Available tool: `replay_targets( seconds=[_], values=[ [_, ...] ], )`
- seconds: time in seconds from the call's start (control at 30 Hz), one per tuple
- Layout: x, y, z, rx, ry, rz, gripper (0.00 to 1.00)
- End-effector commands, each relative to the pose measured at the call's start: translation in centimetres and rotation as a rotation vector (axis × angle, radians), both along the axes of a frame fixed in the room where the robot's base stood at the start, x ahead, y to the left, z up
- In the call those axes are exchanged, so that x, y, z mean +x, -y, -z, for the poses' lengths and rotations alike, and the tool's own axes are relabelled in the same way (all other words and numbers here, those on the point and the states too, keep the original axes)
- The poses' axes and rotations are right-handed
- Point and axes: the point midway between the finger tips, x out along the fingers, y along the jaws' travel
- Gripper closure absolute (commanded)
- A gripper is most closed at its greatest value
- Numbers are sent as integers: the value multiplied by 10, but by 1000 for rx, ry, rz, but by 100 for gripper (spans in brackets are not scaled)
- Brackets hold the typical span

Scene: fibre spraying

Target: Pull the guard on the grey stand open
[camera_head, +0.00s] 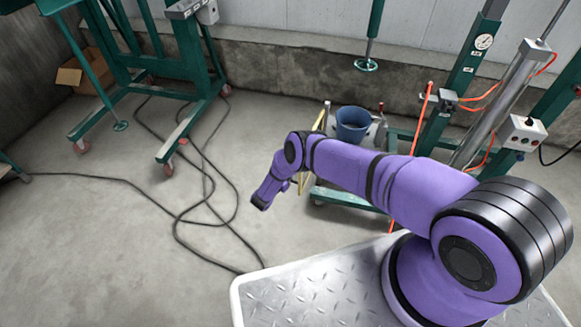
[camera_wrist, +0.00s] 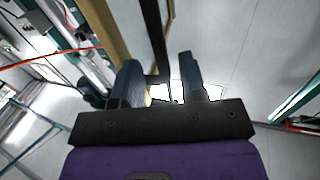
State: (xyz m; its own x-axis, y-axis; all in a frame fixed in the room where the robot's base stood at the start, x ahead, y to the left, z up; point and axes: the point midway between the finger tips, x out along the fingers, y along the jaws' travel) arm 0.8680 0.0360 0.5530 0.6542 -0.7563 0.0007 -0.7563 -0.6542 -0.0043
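A yellow-edged frame (camera_head: 319,121), which looks like the guard, stands beside the blue bucket in the head view, partly hidden behind my arm. In the wrist view a yellow bar (camera_wrist: 106,32) runs down towards the left finger. A dark upright bar (camera_wrist: 153,35) reaches down between the two fingers. My gripper (camera_wrist: 161,82) has its fingers apart, one on each side of the dark bar. I cannot tell whether either finger touches it. In the head view my wrist hangs left of the yellow frame, and the fingers cannot be made out there.
A blue bucket (camera_head: 352,124) is at the green stand with a gauge (camera_head: 484,41) and red hoses. Another green wheeled stand (camera_head: 190,128) is at the upper left. Black cables (camera_head: 145,195) lie across the floor. A cardboard box (camera_head: 75,73) sits by the wall.

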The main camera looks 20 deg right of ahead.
Motion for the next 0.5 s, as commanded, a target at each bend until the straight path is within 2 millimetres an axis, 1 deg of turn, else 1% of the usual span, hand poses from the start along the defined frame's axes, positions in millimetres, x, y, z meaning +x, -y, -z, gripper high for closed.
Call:
replay_targets(
  seconds=[0.03,0.2,0.4,0.5],
  values=[
    [-6,-9,0,1,-2,-2,61],
    [-27,-33,0,2,-1,-2,61],
    [-44,-52,0,1,-1,-1,61],
    [-48,-56,0,0,0,0,61]
  ],
)
